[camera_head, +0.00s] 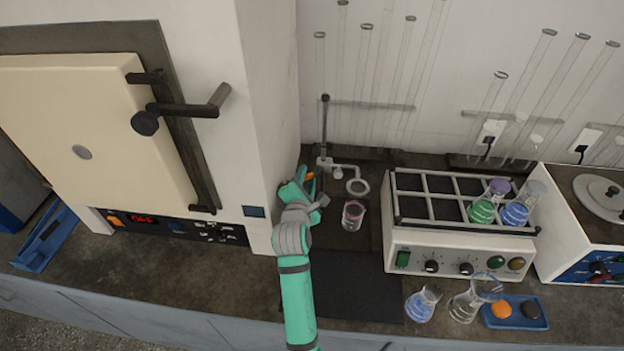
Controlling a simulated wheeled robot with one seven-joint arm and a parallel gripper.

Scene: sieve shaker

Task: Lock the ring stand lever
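The ring stand (325,130) stands against the back wall, right of the large cream oven. It has a dark upright rod, a clamp and a pale ring (357,186) reaching to the right. A small orange piece (309,176), which looks like the stand's lever, shows at the left of the clamp. My gripper (312,188) is beside the stand, low and left of the clamp, close to the orange piece. I cannot tell whether it touches it. The fingers are small and partly hidden by the hand, so their opening is unclear.
A beaker with reddish contents (352,214) stands just right of my gripper, below the ring. The oven (262,110) stands close on the left. A shaker with a rack and flasks (455,245) is on the right. A dark mat (350,288) in front is clear.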

